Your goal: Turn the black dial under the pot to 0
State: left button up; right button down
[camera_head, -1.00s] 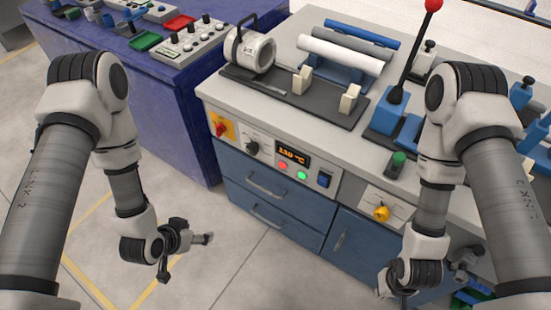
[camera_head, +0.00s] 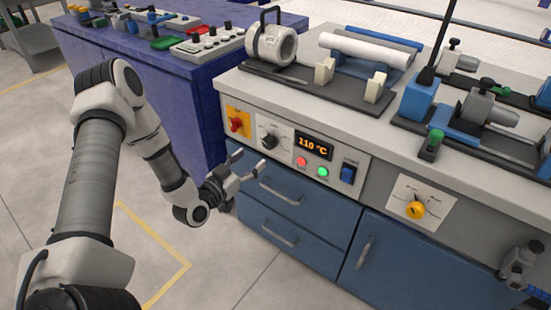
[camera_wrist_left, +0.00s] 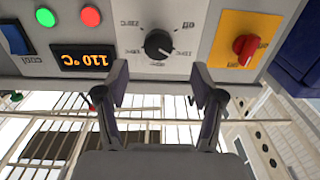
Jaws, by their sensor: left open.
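The black dial (camera_head: 269,141) is on a white plate on the cabinet front, below the white pot (camera_head: 273,46) with its black handle. In the left wrist view, which is upside down, the dial (camera_wrist_left: 158,44) has a light pointer mark; the scale labels are too small to read surely. My left gripper (camera_head: 250,168) is open and empty, below and in front of the dial. Its two fingers (camera_wrist_left: 160,80) are apart and do not touch the dial. The orange display (camera_head: 313,146) reads 110 °C.
A red knob (camera_head: 236,124) on a yellow plate is left of the dial. Red (camera_head: 301,161) and green (camera_head: 323,171) buttons and a blue switch (camera_head: 348,173) are right of it. A yellow knob (camera_head: 415,209) is farther right. Floor in front is free.

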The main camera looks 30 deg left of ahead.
aim_at(267, 145)
pick_arm(q)
jog(key=w, duration=0.2)
jog(key=w+b, duration=0.1)
jog(key=w, duration=0.3)
jog(key=shift+w+d, duration=0.35)
jog(key=shift+d, duration=0.05)
jog(key=shift+w+r, duration=0.1)
jog(key=shift+w, duration=0.35)
jog(key=shift+c, duration=0.4)
jog(key=c, duration=1.1)
